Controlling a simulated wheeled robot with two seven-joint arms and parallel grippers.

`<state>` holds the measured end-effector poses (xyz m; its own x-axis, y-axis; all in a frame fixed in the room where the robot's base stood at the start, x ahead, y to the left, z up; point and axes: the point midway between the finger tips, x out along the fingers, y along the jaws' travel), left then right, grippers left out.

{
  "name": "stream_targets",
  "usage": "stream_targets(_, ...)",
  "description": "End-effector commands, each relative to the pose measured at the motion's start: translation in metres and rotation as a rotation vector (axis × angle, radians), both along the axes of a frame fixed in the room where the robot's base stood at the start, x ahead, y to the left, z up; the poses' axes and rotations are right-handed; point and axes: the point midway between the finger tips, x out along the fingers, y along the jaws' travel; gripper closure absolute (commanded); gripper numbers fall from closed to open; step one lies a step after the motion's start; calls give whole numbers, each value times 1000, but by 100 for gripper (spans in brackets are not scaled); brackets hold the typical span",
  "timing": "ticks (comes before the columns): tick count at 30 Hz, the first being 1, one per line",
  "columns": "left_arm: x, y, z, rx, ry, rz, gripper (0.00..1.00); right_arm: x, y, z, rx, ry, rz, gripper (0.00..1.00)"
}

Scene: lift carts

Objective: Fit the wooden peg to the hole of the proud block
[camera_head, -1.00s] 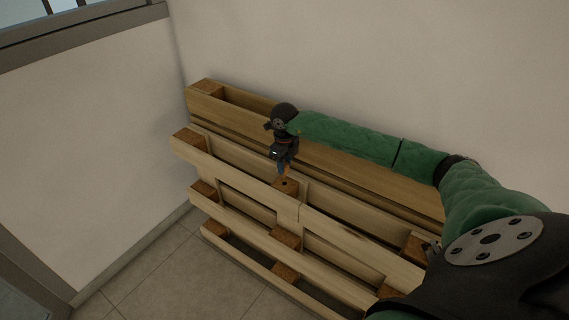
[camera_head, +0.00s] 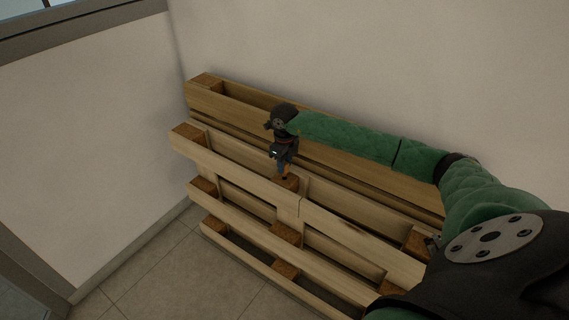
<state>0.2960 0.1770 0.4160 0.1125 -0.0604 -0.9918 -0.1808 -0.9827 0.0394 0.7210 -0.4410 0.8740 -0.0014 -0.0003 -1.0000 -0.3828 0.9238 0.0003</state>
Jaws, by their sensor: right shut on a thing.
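Wooden pallets stand on edge against the wall, and the front pallet (camera_head: 240,176) has brown blocks along its upper edge. The middle block (camera_head: 291,185) of that edge lies right under my right gripper (camera_head: 284,174). My right gripper points down and is shut on a small orange-brown wooden peg (camera_head: 285,178). The peg is mostly hidden by the fingers. Its lower end appears at the block's top face, over where the hole is. The hole is covered, and I cannot tell whether the peg is inside it. My left gripper is not in view.
A rear pallet (camera_head: 235,103) leans between the front one and the wall (camera_head: 400,70). Other blocks show at the front pallet's left end (camera_head: 187,130) and right end (camera_head: 417,243). Tiled floor (camera_head: 150,270) is clear at the lower left.

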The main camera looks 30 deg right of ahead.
Motion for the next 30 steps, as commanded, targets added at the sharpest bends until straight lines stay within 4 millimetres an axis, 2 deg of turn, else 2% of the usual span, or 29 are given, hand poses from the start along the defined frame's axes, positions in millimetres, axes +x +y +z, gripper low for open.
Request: stream_targets(30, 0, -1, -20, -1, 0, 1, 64, 0, 0, -26, 0, 0, 0, 93)
